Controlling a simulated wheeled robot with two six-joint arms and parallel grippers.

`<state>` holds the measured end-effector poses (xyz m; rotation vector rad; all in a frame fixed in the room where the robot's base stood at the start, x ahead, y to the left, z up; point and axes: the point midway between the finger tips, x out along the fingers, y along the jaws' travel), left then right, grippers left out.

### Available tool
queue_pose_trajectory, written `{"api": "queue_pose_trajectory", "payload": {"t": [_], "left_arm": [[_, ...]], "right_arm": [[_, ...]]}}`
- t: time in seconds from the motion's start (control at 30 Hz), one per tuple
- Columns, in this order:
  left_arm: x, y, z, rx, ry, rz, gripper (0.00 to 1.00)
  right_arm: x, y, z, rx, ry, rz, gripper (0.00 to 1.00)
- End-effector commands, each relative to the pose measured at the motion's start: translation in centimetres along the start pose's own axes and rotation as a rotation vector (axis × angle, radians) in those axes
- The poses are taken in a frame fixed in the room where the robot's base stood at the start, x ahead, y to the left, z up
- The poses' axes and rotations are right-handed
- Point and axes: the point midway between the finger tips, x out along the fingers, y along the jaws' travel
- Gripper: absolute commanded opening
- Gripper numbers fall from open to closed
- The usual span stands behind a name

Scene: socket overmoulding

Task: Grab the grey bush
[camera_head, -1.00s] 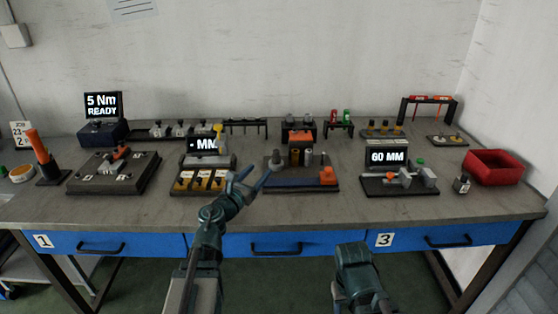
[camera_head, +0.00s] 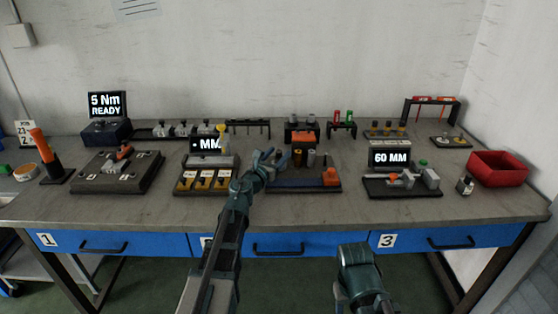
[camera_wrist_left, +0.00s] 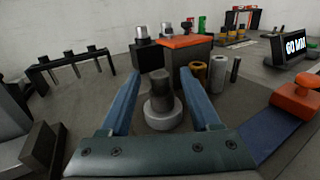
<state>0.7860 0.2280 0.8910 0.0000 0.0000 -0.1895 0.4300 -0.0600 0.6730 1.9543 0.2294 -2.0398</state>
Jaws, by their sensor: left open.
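My left gripper (camera_head: 270,158) is open at the left end of the blue-topped fixture (camera_head: 300,184). In the left wrist view its two blue fingers (camera_wrist_left: 160,73) stand apart, one on each side of a dark grey cylinder (camera_wrist_left: 161,92) on a pale round base (camera_wrist_left: 163,112). I see no grip on it. Beyond the right finger stand a dark cylinder (camera_wrist_left: 176,67), a gold bush (camera_wrist_left: 198,72) and a light grey bush (camera_wrist_left: 219,74). The light grey bush also shows in the head view (camera_head: 323,158). My right gripper's fingers do not show.
An orange-topped block (camera_wrist_left: 187,45) stands behind the bushes. An orange knob (camera_head: 331,174) is at the fixture's right end. A low black rack (camera_head: 248,126) stands behind on the left. The 60 MM display (camera_head: 390,156) is to the right, with a red bin (camera_head: 497,167) beyond.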

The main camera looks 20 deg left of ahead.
Motion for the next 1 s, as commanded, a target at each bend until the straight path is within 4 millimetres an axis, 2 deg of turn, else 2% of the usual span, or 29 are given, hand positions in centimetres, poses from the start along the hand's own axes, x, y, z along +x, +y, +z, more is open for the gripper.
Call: {"api": "queue_pose_trajectory", "payload": {"t": [0.03,0.1,0.3,0.63,1.0], "left_arm": [[0.92,0.05,-0.01,0.000,0.000,-0.001,0.63],[1.22,0.00,-0.01,0.000,0.000,-0.001,0.63],[1.07,-0.03,-0.01,0.000,0.000,0.000,0.61],[1.06,-0.02,-0.01,0.000,0.000,0.000,0.02],[1.06,-0.01,0.00,0.000,0.000,0.000,0.00]], "right_arm": [[0.01,0.00,0.00,0.000,0.000,0.000,0.50],[0.01,0.00,0.00,0.000,0.000,0.000,0.50],[0.01,0.00,0.00,0.000,0.000,0.000,0.50],[0.01,0.00,0.00,0.000,0.000,0.000,0.50],[0.01,0.00,0.00,0.000,0.000,0.000,0.50]]}}
